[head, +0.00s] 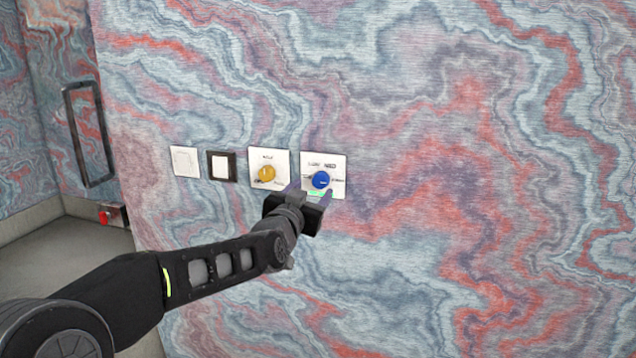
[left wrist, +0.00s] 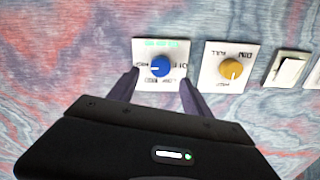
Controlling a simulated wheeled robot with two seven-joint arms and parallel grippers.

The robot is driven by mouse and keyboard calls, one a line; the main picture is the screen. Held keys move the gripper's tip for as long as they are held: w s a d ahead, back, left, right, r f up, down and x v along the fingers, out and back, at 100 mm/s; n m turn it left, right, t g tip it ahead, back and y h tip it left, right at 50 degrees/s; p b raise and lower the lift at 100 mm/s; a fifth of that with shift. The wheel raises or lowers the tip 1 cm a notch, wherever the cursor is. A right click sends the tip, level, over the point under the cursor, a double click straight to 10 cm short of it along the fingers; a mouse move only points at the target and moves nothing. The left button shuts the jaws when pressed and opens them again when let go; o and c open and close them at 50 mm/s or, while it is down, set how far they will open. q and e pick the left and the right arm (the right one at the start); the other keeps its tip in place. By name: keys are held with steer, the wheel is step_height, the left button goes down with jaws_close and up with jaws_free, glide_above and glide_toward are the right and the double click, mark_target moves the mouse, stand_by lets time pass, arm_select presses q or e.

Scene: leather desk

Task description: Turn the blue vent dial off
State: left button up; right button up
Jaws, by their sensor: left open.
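The blue vent dial (head: 320,180) is a round knob on a white plate (head: 338,161) on the wall, with small lettering around it. It also shows in the left wrist view (left wrist: 161,66), where green marks light the top of its plate. My left gripper (head: 310,190) is open in front of the dial. In the left wrist view its two fingers (left wrist: 158,90) stand on either side of the lower part of the dial's plate, apart from the knob. The dial's pointer setting is too small to read. My right gripper is not in view.
A yellow dial (head: 267,174) on a white plate sits just left of the blue one. Further left are a dark-framed switch (head: 221,166) and a white switch (head: 185,161). A dark handle (head: 88,135) and a small red-fronted box (head: 112,215) are at far left. The wall at right is bare.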

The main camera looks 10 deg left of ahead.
mark_target(319, 181)
arm_select(q)
steer(key=w, duration=0.2)
steer(key=w+p, duration=0.1)
steer(key=w, duration=0.2)
steer(key=shift+w+d, duration=0.2)
steer(key=shift+w, duration=0.05)
jaws_close()
stand_by(0.4)
